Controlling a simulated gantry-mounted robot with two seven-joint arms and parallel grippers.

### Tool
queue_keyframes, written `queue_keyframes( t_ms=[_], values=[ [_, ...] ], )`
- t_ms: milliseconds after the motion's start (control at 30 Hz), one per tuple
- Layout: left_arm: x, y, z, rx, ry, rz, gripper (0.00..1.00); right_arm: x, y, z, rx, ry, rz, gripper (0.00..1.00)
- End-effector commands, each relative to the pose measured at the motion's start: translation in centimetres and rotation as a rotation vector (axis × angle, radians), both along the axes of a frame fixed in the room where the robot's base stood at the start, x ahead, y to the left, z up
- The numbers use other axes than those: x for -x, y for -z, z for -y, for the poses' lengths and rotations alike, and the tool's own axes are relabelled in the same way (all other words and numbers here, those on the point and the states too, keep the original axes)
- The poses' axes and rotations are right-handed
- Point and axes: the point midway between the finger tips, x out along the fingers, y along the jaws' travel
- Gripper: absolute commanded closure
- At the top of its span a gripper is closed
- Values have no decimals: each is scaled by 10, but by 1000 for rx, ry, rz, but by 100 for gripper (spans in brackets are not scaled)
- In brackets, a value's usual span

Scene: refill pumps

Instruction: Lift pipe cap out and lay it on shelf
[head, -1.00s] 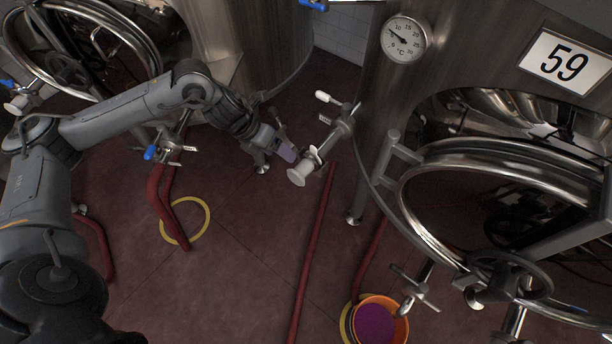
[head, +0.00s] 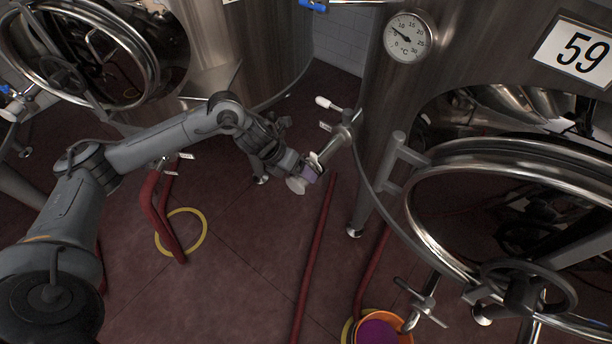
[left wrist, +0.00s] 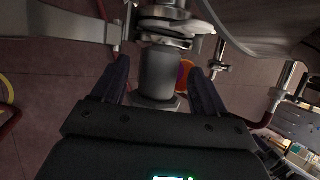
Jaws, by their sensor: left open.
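The pale round pipe cap (head: 296,186) is at the free end of a short metal pipe (head: 334,146) that sticks out from the right tank. My left gripper (head: 311,170) is at this pipe end and partly covers it. In the left wrist view, the fingers of my left gripper (left wrist: 161,88) are open, one on each side of a grey cylinder (left wrist: 159,73) at the pipe's end. Whether they touch it I cannot tell. A clamp ring (left wrist: 168,40) sits on the pipe beyond the fingers. My right gripper is out of view. No shelf is clearly visible.
The right tank has a dial thermometer (head: 407,38), a sign 59 (head: 577,52) and a round hatch. A valve handle (head: 328,103) rises near the pipe. Red hoses (head: 316,255) lie on the floor. An orange bucket (head: 404,325) stands at the bottom.

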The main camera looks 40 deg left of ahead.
Motion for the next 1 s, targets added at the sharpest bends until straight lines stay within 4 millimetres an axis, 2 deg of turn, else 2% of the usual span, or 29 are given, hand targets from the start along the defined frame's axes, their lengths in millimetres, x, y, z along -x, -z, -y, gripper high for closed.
queue_keyframes(
  t_ms=[100,400,833,1000],
  values=[
    [-4,9,3,0,0,1,27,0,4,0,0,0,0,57],
    [-5,10,4,-1,0,1,29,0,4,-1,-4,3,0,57],
    [-5,11,4,-2,0,-1,94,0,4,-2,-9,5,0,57],
    [-5,11,4,-2,0,-1,96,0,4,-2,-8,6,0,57]
  ],
)
